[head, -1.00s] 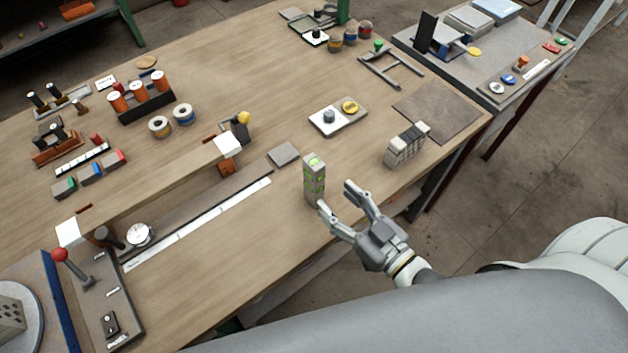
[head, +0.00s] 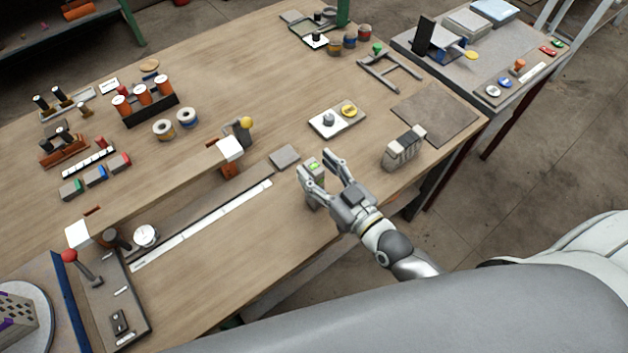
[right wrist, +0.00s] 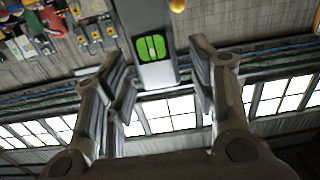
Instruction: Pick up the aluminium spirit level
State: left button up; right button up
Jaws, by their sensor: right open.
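The aluminium spirit level (head: 313,169) is a short grey block standing upright near the table's front edge, with a bright green vial at its top. My right gripper (head: 317,165) is open, with its fingertips around the upper part of the level. The fingers hide much of the level's lower body in the head view. In the right wrist view the level, with its green vial window (right wrist: 151,48), is between the two spread fingers (right wrist: 157,62), with gaps on both sides. My left gripper is not in view.
A grey slotted block (head: 404,148) stands on the table to the right of my gripper. A small grey plate (head: 285,157) lies just left of the level. A white tray with two knobs (head: 336,120) is behind it. A long white rule (head: 205,225) lies to the left.

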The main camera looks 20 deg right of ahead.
jog(key=shift+x, duration=0.85)
jog(key=shift+f, duration=0.1)
jog(key=shift+s, duration=0.1)
grip_shut()
